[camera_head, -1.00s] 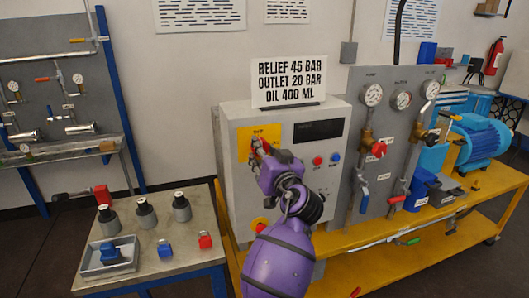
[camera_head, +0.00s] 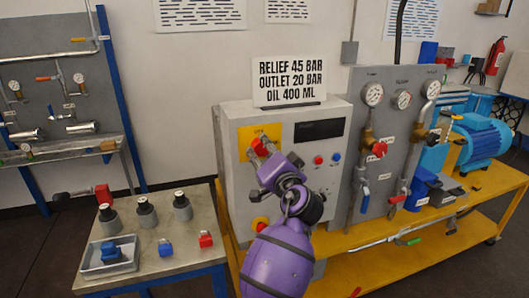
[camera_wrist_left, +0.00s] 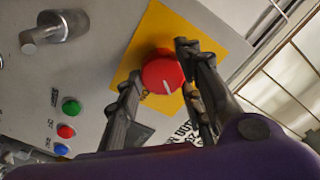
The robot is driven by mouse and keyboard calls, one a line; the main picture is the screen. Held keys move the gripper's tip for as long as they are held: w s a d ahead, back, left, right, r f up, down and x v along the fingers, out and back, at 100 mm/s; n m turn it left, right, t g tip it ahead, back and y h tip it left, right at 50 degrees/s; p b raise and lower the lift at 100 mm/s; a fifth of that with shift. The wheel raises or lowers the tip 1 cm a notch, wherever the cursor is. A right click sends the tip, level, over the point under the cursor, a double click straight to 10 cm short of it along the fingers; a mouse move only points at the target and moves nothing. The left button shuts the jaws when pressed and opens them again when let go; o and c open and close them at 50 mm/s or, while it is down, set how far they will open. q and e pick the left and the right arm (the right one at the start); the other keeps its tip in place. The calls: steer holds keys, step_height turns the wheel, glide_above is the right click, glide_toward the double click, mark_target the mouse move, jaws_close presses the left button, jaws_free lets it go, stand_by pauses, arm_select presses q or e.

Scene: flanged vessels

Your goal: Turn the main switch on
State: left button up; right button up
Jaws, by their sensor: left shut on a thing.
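The main switch is a red round knob (camera_head: 260,146) on a yellow plate (camera_head: 244,140) at the upper left of the grey cabinet's front. My left gripper (camera_head: 263,150) is at this knob, its arm coming up from below. In the left wrist view, the red knob (camera_wrist_left: 163,73) carries a white pointer line and sits between the two dark fingers of the left gripper (camera_wrist_left: 160,70). The gripper is shut on the knob, one finger on each side. The plate's lettering is too small to read. My right gripper is not in view.
The cabinet (camera_head: 235,185) also has a dark display (camera_head: 319,130), red and blue buttons and a lower red knob (camera_head: 260,224). A panel of gauges and valves (camera_head: 398,150) stands close on the right. A side table (camera_head: 150,285) with vessels is at left.

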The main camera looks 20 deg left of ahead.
arm_select(q)
steer(key=m, duration=0.5)
steer(key=shift+f+m, duration=0.1)
steer(key=shift+m, duration=0.3)
steer(key=m, duration=0.4)
steer(key=shift+s+f+m, duration=0.1)
steer(key=shift+f+m, duration=0.05)
steer(key=shift+m, duration=0.25)
steer(key=shift+f, duration=0.1)
steer(key=o, duration=1.1)
steer(key=v, duration=1.2)
